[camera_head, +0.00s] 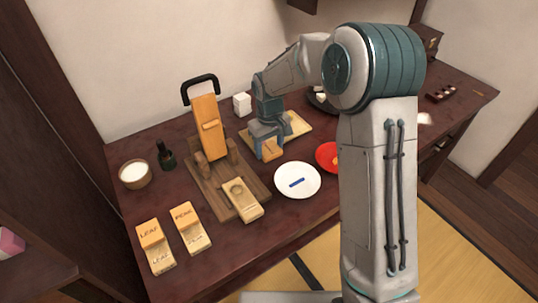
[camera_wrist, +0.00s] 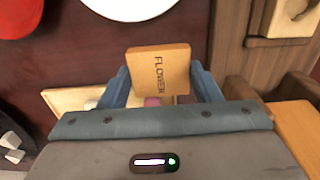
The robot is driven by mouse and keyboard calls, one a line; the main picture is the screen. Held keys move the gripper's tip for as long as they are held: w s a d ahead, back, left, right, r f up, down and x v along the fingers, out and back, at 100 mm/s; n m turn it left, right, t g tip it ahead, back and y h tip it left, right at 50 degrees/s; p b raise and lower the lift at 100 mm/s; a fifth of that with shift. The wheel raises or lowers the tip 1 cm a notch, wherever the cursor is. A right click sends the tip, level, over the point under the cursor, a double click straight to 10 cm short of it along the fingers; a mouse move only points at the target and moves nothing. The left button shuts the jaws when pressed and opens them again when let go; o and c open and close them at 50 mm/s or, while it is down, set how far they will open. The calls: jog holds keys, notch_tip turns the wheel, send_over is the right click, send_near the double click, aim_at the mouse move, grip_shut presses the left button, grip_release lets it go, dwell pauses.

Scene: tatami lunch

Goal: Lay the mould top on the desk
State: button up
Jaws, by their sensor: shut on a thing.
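The mould top is a small orange-tan wooden block (camera_wrist: 158,70) lettered FLOWER. My gripper (camera_wrist: 162,82) is shut on it, with one blue-grey finger at each side. In the head view the mould top (camera_head: 271,150) hangs from my gripper (camera_head: 267,137) over the desk (camera_head: 300,222), near the front edge of a pale board. Its height above the desk is hard to tell. A pale mould base (camera_head: 246,208) with a round hollow lies on the dark wooden stand and also shows in the wrist view (camera_wrist: 292,20).
A white plate (camera_head: 311,180) with a blue stick and a red dish (camera_head: 327,157) are close by. The lever press (camera_head: 207,130) stands left. LEAF (camera_head: 155,250) and other lettered moulds (camera_head: 191,225) lie front left. Bare desk shows between board, stand and plate.

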aim_at(269, 149)
jog(key=shift+f, duration=2)
jog(key=shift+f, duration=0.15)
jog(key=o, duration=1)
